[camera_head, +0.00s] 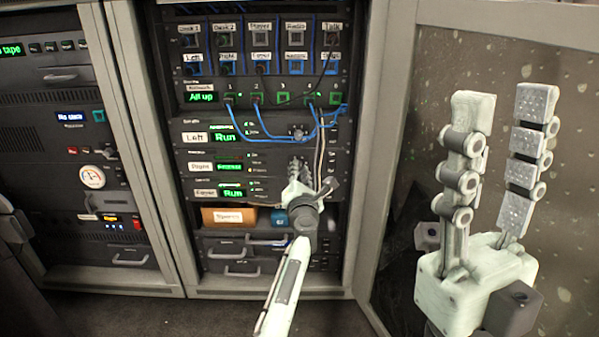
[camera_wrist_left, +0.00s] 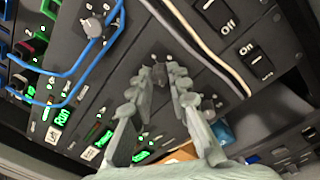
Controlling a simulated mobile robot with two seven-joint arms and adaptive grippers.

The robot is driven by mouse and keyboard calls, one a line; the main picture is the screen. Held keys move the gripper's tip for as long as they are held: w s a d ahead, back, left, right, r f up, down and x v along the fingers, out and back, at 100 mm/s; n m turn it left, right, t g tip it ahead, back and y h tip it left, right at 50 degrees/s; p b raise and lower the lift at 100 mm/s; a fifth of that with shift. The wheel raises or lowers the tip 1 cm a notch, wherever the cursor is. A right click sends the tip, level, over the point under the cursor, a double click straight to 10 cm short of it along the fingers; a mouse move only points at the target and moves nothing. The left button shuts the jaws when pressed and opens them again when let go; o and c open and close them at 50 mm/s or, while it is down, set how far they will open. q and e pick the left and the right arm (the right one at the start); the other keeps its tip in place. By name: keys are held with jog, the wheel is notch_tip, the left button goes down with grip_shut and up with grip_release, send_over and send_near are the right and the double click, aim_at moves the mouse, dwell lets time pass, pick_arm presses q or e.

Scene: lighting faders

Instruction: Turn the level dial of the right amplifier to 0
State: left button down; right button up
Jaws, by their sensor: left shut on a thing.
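The right amplifier (camera_head: 202,167) is the middle of three stacked units with green displays in the open rack; its label reads "Right". My left gripper (camera_head: 298,168) reaches in front of its right half and hides its level dial in the head view. In the left wrist view the left gripper (camera_wrist_left: 164,76) has its fingertips closed on a small dark knob (camera_wrist_left: 159,73), the level dial, at the panel. The dial's scale and pointer are too small to read. My right gripper (camera_head: 507,105) is open and empty, raised at the right, away from the rack.
Blue patch cables (camera_head: 236,125) loop above, near the left amplifier's grey dial (camera_wrist_left: 93,27). Pale cables (camera_wrist_left: 190,40) run past beside my left fingers, near the On/Off switches (camera_wrist_left: 257,62). A cardboard box (camera_head: 228,217) sits on the shelf below. An open glazed door (camera_head: 400,180) stands at the right.

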pick_arm(q)
jog(key=shift+n, duration=0.8)
jog(key=c, duration=1.4)
grip_release()
jog(key=shift+c, duration=0.2)
jog(key=shift+r, duration=0.15)
notch_tip(320, 180, up, 10)
jog(key=shift+f, duration=0.1)
